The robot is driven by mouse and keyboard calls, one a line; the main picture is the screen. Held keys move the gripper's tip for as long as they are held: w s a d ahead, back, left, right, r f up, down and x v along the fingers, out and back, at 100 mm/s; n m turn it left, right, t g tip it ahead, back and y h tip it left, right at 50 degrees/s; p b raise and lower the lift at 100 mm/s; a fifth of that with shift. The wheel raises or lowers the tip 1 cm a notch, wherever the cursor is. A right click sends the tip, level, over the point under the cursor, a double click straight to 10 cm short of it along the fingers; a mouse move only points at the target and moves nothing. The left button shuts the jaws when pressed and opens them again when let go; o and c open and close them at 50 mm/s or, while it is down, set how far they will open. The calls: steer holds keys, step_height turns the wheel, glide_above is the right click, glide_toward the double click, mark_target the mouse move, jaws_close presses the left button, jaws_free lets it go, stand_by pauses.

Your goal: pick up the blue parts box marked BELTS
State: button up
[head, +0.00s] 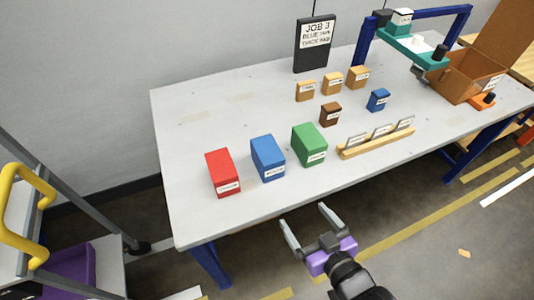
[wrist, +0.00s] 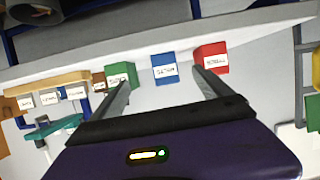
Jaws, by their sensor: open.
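A large blue parts box (head: 267,158) stands upright on the pale table between a red box (head: 222,173) and a green box (head: 309,145). Its white label is too small to read. A smaller blue box (head: 377,100) stands farther back, its label also unreadable. My gripper (head: 303,216) is open and empty, off the table's front edge and apart from the boxes. In the wrist view, the large blue box (wrist: 164,69) appears between the two fingers, beyond their tips, with the green box (wrist: 120,74) and the red box (wrist: 212,58) to either side.
A wooden rack (head: 375,143) with several cards stands right of the green box. Small tan boxes (head: 332,84) and a brown box (head: 330,114) stand behind. A plotter frame (head: 366,40) and an open carton (head: 455,82) occupy the right end. The table's left part is clear.

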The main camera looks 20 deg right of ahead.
steer(key=p, duration=0.2)
glide_toward(268, 151)
steer(key=w, duration=0.3)
steer(key=shift+s+f+p+x, duration=0.1)
steer(key=shift+f+p+x, duration=0.1)
steer(key=shift+x, duration=1.15)
steer(key=shift+s+f+p+x, duration=0.1)
steer(key=shift+f+x, duration=0.1)
steer(key=shift+x, duration=1.15)
steer(key=shift+s+f+p+x, duration=0.15)
steer(key=shift+f+x, duration=0.1)
steer(key=shift+x, duration=1.05)
steer(key=shift+w, duration=0.15)
steer(key=shift+c, duration=0.4)
steer(key=c, duration=1.4)
steer(key=shift+c, duration=1.3)
steer(key=shift+r, duration=0.15)
